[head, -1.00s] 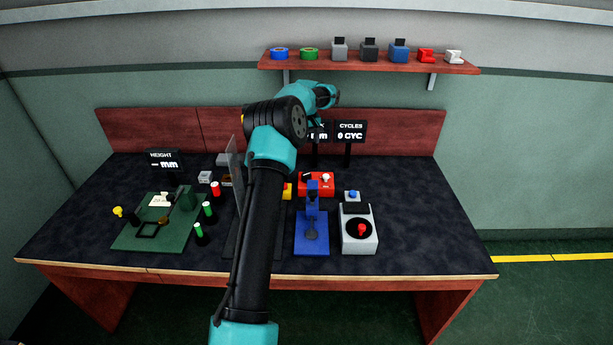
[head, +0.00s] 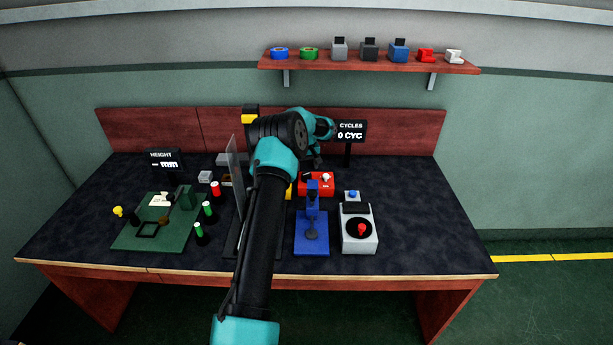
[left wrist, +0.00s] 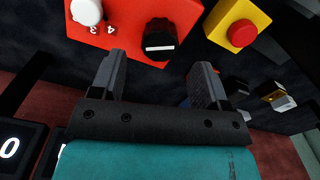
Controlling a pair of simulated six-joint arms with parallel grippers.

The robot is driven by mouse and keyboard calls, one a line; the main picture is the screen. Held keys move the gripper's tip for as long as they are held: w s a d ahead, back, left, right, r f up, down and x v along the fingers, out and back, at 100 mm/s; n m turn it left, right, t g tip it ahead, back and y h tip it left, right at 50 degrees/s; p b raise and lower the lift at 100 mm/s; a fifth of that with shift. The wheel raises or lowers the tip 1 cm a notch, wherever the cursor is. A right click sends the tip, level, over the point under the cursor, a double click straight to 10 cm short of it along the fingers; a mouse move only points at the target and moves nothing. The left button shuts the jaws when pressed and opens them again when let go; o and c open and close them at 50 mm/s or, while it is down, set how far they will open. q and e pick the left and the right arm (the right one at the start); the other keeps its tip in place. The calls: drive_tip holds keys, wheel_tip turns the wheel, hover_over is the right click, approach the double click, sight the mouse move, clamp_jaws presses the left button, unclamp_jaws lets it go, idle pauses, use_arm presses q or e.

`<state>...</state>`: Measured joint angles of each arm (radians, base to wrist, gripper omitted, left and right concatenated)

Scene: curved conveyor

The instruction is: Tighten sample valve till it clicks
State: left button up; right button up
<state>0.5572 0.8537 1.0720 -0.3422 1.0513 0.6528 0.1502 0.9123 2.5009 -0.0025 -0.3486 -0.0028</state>
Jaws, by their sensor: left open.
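A red box (head: 316,189) stands near the middle of the table, and it fills the top of the left wrist view (left wrist: 90,40). It carries a white knob (left wrist: 87,12) beside the digits 3 and 4, and a black knob (left wrist: 160,40) with a white bar. No label names the sample valve, so I cannot tell which part it is. My left gripper (left wrist: 157,70) is open and empty. Its fingers point towards the red box, with the black knob ahead between the fingertips and apart from them. In the head view the left gripper (head: 314,156) is above and behind the red box.
A yellow box with a red button (left wrist: 241,33) is beside the red box. A blue press (head: 312,225) and a grey unit with a red knob (head: 359,236) stand in front. A cycles sign (head: 351,132) stands behind. The table's right side is clear.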

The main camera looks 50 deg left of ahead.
sight(306, 174)
use_arm(q)
drive_tip(key=shift+f, duration=2.65)
drive_tip(key=shift+c, duration=0.4)
drive_tip(key=c, duration=0.9)
drive_tip(key=shift+o, duration=0.2)
drive_tip(key=shift+m, duration=2)
drive_tip(key=o, duration=0.9)
drive_tip(key=shift+o, duration=0.2)
drive_tip(key=shift+r, duration=0.15)
wheel_tip(306, 174, up, 17)
